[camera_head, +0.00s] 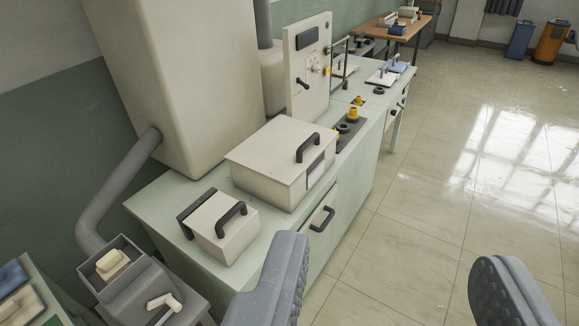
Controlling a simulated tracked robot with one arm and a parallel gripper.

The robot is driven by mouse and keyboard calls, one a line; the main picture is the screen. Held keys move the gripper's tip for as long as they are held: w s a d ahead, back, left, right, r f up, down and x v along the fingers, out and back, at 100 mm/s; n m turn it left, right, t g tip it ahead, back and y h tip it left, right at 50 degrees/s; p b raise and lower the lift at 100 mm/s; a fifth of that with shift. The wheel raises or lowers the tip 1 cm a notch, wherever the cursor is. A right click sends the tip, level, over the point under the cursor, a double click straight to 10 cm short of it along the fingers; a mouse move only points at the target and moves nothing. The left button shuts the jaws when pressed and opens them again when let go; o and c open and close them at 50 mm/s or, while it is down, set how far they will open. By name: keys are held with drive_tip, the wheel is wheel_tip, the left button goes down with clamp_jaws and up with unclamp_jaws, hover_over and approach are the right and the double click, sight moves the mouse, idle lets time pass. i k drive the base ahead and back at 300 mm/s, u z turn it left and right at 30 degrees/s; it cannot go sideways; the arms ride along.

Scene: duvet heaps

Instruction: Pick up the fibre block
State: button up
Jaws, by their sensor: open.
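A small cream block (112,263), which looks like the fibre block, lies in the open top of a grey box-shaped machine (137,284) at the lower left. It is small in view and its underside is hidden by the box walls. My gripper (396,262) shows at the bottom with its two grey padded fingers wide apart. Nothing is between them but tiled floor behind. The gripper is to the right of the block and apart from it.
A pale green bench (165,213) carries two cream boxes, a larger one (281,160) and a smaller one (224,226), with black handles. A grey pipe (115,193) rises beside the machine. A tray (18,300) is at the left edge. Tiled floor (430,200) is clear at right.

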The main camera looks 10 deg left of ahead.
sight(113, 263)
drive_tip(key=u, duration=1.4)
drive_tip(key=k, duration=0.65)
drive_tip(key=z, duration=0.5)
drive_tip(key=i, duration=1.7)
drive_tip(key=u, duration=0.2)
